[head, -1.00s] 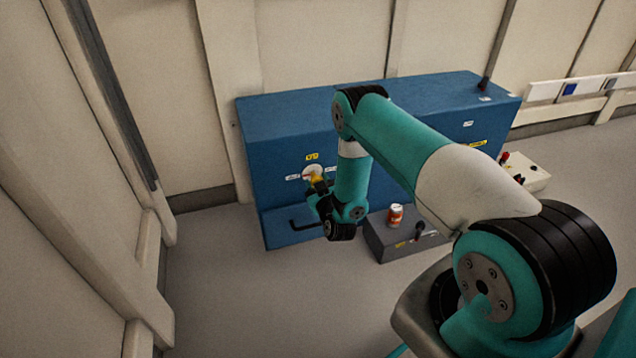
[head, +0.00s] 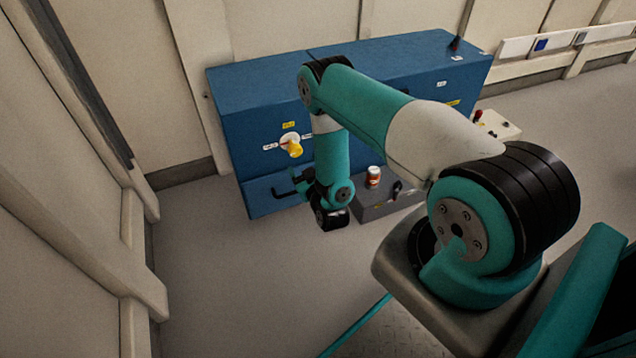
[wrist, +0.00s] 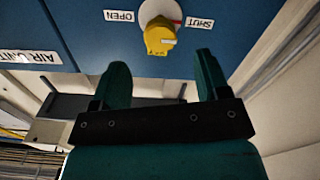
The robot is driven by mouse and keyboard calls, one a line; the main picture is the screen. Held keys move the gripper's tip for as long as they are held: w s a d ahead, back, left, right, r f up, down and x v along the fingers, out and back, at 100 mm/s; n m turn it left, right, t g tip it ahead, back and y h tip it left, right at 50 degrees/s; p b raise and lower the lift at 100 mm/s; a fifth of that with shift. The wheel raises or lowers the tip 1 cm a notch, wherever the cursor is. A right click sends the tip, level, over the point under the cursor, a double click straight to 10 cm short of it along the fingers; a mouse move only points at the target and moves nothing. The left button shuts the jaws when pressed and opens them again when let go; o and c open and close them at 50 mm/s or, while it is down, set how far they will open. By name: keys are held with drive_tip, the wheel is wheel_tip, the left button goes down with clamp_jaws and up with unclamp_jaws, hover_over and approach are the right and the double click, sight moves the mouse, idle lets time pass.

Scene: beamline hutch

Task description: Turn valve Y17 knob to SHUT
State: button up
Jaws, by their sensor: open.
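The yellow valve knob (head: 293,148) sits on a white round base on the front of the blue cabinet (head: 400,65), under a small yellow tag (head: 288,125). In the wrist view, which is upside down, the knob (wrist: 161,40) lies between an OPEN label (wrist: 119,16) on the left and a SHUT label (wrist: 200,23) on the right. A red mark on the white base faces SHUT. A pale mark shows on the knob. My gripper (wrist: 161,60) is open and empty, its fingers apart from the knob. In the head view it is partly hidden by my arm.
A black bar handle (head: 284,188) juts out low on the cabinet. A pale box with red and black knobs (head: 497,124) lies farther right.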

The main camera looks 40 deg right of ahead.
drive_tip(key=p+v, duration=1)
drive_tip(key=p, duration=0.5)
drive_tip(key=shift+p, duration=0.35)
